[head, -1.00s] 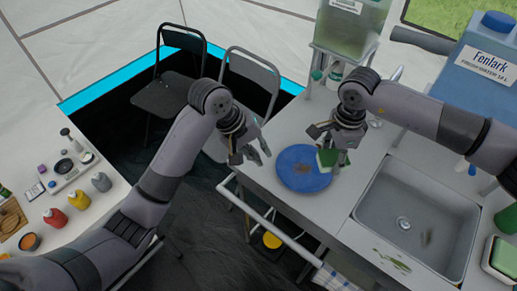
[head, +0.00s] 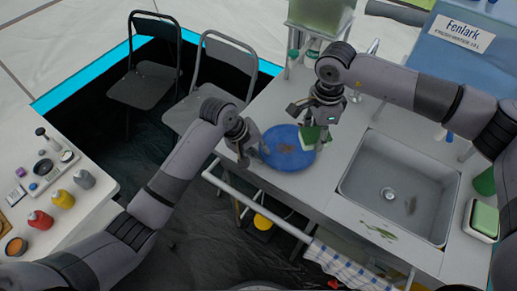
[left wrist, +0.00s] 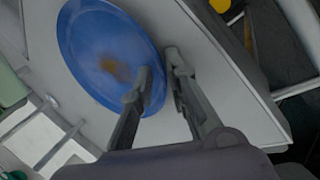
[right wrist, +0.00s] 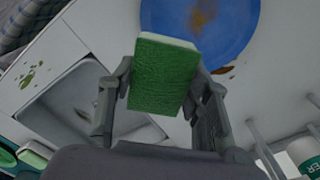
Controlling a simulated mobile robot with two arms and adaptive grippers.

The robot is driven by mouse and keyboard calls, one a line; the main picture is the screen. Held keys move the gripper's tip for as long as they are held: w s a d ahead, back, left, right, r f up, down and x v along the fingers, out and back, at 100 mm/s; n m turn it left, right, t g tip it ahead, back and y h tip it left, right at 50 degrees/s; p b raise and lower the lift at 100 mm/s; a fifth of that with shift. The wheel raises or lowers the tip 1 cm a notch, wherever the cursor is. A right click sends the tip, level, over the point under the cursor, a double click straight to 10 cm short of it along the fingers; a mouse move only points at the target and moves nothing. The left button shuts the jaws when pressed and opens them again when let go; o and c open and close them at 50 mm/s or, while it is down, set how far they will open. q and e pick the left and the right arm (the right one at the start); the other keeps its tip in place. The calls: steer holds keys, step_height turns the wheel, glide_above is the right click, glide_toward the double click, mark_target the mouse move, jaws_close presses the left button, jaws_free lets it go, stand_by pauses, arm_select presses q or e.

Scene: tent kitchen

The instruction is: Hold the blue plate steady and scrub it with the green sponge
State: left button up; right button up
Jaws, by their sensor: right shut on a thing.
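The blue plate (head: 287,160) with a brown stain lies on the counter left of the sink; it also shows in the left wrist view (left wrist: 95,35) and the right wrist view (right wrist: 225,40). My left gripper (head: 254,156) is open at the plate's left edge. In the left wrist view its fingers (left wrist: 158,62) are apart, one over the plate's rim and one outside it. My right gripper (head: 314,122) is shut on the green sponge (head: 311,139), at the plate's right side. The sponge (right wrist: 160,78) sits between its fingers; whether it touches the plate is unclear.
The sink (head: 398,185) is right of the plate. A soap dish with a green sponge (head: 484,219) stands beyond it. A water container (head: 465,50) stands at the back right. A rail (head: 262,212) runs along the counter front. A side table (head: 60,190) with bottles is at left.

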arm_select(q)
steer(key=shift+c, duration=0.2)
jaws_close()
